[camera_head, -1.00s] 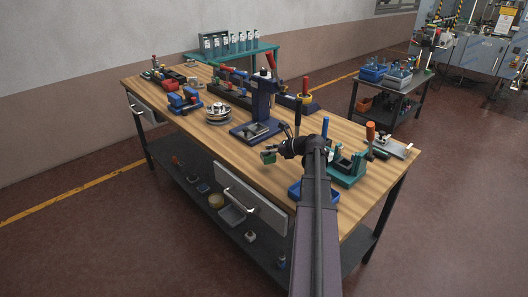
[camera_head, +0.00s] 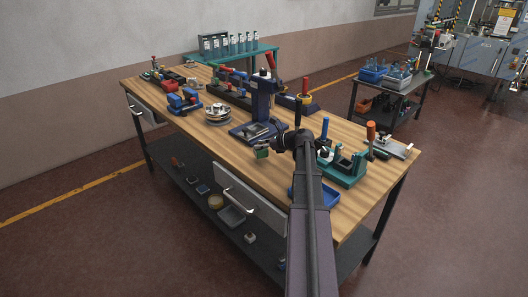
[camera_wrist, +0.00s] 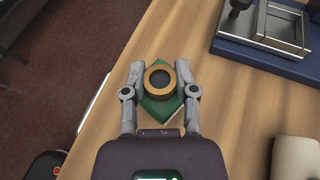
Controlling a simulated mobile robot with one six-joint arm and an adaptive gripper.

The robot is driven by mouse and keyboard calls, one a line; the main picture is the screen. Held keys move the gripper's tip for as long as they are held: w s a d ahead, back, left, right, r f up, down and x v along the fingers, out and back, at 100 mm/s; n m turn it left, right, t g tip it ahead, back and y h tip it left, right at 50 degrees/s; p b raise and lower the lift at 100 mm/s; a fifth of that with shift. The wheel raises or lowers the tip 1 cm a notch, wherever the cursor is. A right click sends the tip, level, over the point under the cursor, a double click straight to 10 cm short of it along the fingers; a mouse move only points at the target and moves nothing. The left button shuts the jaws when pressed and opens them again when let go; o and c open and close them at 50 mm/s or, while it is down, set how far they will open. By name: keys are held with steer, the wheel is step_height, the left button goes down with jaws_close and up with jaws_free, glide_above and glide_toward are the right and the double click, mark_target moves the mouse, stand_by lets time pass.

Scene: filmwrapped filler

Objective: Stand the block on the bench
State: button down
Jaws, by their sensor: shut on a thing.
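The block is green with a brass-coloured ring on its upper face. In the wrist view the block (camera_wrist: 163,108) sits between the two fingers of my gripper (camera_wrist: 160,82), which is shut on it. In the head view the small green block (camera_head: 261,151) shows at the end of my gripper (camera_head: 270,146), over the front part of the wooden bench (camera_head: 225,160). The bench top also fills much of the wrist view (camera_wrist: 215,120). I cannot tell whether the block's underside touches the bench.
A dark blue press (camera_head: 262,105) stands just behind the block. A green fixture (camera_head: 345,168) and a blue tray (camera_head: 314,192) are to the right. A round metal fixture (camera_head: 218,113) is at the back left. Bare wood lies left of the block, near the front edge.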

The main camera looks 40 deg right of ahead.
mark_target(261, 151)
steer(key=shift+s+f+b, duration=0.1)
steer(key=shift+f+b, duration=1.15)
steer(key=shift+f, duration=0.35)
steer(key=shift+f, duration=0.15)
steer(key=shift+c, duration=2)
jaws_free()
steer(key=shift+r, duration=0.2)
steer(key=shift+s+r, duration=0.15)
steer(key=shift+s, duration=0.05)
steer(key=p+v, duration=0.4)
steer(key=v, duration=0.7)
steer(key=shift+s+d+p, duration=0.2)
steer(key=shift+s+p, duration=0.05)
steer(key=shift+p, duration=0.05)
steer(key=shift+r, duration=0.1)
steer(key=shift+a, duration=0.15)
